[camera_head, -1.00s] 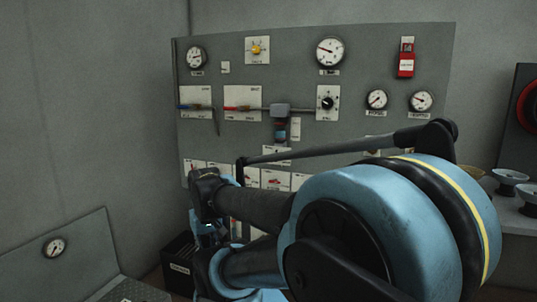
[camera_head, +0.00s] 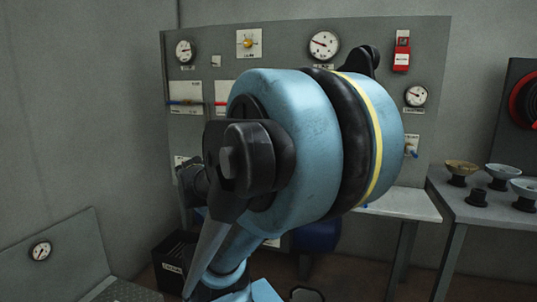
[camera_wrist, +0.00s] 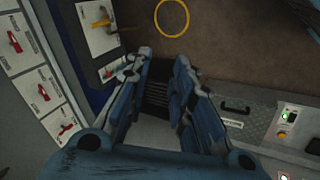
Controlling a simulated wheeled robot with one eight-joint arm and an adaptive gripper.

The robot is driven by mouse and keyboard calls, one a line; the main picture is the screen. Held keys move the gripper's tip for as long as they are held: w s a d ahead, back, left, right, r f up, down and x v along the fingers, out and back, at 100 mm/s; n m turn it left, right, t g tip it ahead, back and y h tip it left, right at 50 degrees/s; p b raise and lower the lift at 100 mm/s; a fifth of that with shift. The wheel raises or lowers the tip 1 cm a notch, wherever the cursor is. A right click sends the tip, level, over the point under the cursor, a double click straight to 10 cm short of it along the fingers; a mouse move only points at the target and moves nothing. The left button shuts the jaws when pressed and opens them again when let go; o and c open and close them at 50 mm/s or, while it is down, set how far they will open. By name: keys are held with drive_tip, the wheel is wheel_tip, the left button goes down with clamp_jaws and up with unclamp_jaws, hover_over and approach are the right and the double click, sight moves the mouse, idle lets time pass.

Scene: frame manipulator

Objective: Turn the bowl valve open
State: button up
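I cannot tell for sure which control is the bowl valve, as the labels are too small to read. A white plate with a brass-coloured valve handle (camera_wrist: 122,40) shows at the upper left of the wrist view. A small blue lever (camera_head: 411,151) sits on the right part of the grey panel (camera_head: 436,50) in the head view. My gripper (camera_wrist: 165,65) is open in the wrist view, its two blue fingers apart with nothing held between them. The brass handle is just left of and beyond the fingertips, apart from them. In the head view my arm hides the gripper and the panel's middle.
Cards with red switches (camera_wrist: 14,42) line the left of the wrist view. A grey case with a black handle (camera_wrist: 234,109) is at right. Several bowls (camera_head: 461,167) stand on the right table (camera_head: 470,219). A black box (camera_head: 172,265) sits on the floor.

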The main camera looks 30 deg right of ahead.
drive_tip(key=w+d+r+n+t+h, duration=0.3)
drive_tip(key=w+d+r+n+h, duration=0.4)
drive_tip(key=d+n, duration=0.3)
drive_tip(key=w+d+r+n+t+h, duration=0.2)
drive_tip(key=w+d+r+n+h, duration=0.35)
drive_tip(key=w+d+n, duration=0.45)
drive_tip(key=shift+m+y, duration=0.3)
drive_tip(key=shift+y, duration=0.15)
drive_tip(key=x, duration=1.1)
drive_tip(key=s+x, duration=0.1)
drive_tip(key=x, duration=0.5)
drive_tip(key=shift+w+d+r, duration=0.1)
drive_tip(key=shift+d+r, duration=0.3)
clamp_jaws()
